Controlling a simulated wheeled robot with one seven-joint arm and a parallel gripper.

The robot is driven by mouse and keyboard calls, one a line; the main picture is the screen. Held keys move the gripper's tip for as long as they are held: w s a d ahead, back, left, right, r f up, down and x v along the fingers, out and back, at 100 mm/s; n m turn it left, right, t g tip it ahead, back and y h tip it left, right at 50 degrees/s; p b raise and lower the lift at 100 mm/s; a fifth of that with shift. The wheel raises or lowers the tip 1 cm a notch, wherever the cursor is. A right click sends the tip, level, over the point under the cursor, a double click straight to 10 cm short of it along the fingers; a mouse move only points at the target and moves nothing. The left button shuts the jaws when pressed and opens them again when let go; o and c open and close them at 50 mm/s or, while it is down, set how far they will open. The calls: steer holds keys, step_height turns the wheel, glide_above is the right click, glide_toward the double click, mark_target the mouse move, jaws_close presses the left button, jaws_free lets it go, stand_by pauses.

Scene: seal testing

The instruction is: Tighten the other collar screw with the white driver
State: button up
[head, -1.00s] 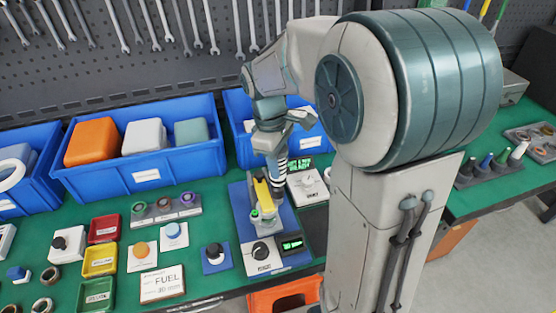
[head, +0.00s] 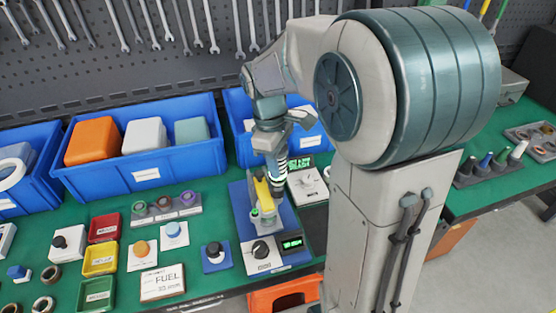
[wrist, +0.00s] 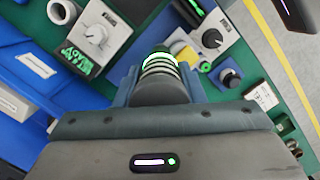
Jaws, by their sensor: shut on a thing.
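My gripper (head: 272,152) points down over the seal-test fixture and is shut on a dark driver with white bands. In the wrist view the driver (wrist: 160,68) sits between the jaws (wrist: 157,90), with a green glow at its far end. The fixture has a blue base plate (head: 237,197), a yellow part (head: 263,190) and a pale round body with a green mark (head: 254,211). The driver's lower end is at or just above this fixture. The collar screws and the driver's tip are hidden, so contact cannot be told.
A black knob on a white box (head: 261,250) and a small green-lit display (head: 291,242) stand in front of the fixture. A lit instrument (head: 307,180) is close at right. Blue bins (head: 147,174) stand behind. A rack (head: 490,172) holding other drivers is far right.

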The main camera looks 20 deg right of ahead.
steer(key=shift+r+p, duration=2.1)
steer(key=shift+r, duration=0.4)
